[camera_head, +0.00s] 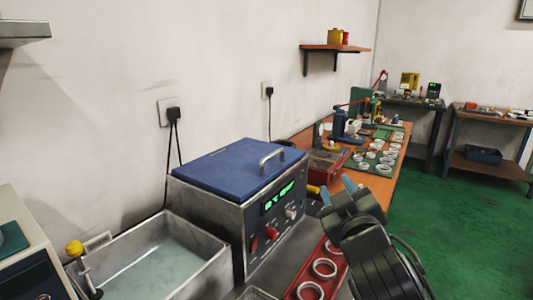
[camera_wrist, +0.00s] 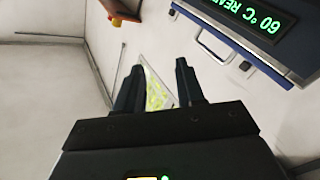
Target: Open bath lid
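The bath is a metal box with a blue lid (camera_head: 225,165) on top, closed flat in the head view. A metal handle (camera_head: 272,158) stands on the lid near its right side. The front panel (camera_head: 262,235) has a green display, a red switch and knobs. My gripper (camera_head: 337,189) is to the right of the bath, apart from the handle, with its fingers spread and nothing between them. In the wrist view my gripper (camera_wrist: 160,72) also shows open. A display reading 60 °C (camera_wrist: 255,15) is at its upper right, with a metal loop (camera_wrist: 215,48) beside it.
An open metal basin (camera_head: 150,262) of liquid stands left of the bath. A red tray (camera_head: 318,275) with several rings lies in front, below my arm. A bench with rings on a green mat (camera_head: 378,163) extends behind. Cords hang from wall sockets (camera_head: 172,112). Green floor is clear at right.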

